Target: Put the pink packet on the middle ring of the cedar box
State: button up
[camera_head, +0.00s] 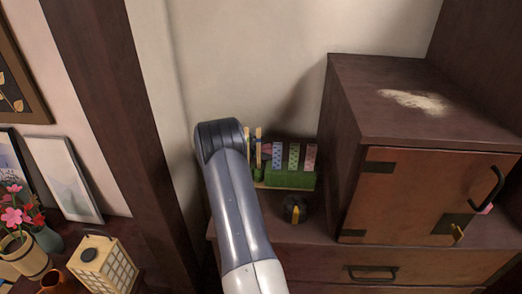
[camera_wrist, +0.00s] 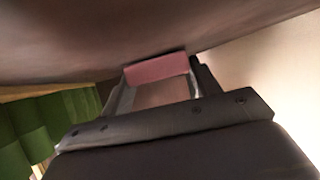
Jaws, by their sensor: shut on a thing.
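My gripper (camera_wrist: 158,80) shows in the wrist view, shut on the pink packet (camera_wrist: 157,69), whose flat pink face spans between the two fingertips. A dark brown surface fills the top of that view, close beyond the packet; I cannot tell whether they touch. In the head view my arm reaches toward the back wall, and its own links hide the gripper and the held packet. I cannot make out a cedar box with rings in either view.
A green holder (camera_head: 290,180) with patterned packets and sticks stands left of a brown cabinet (camera_head: 425,195) with a black handle; green also shows in the wrist view (camera_wrist: 50,120). A lantern (camera_head: 103,265) and flowers are at lower left.

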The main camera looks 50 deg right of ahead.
jog(key=shift+f, duration=0.1)
jog(key=o, duration=0.9)
jog(key=shift+o, duration=0.2)
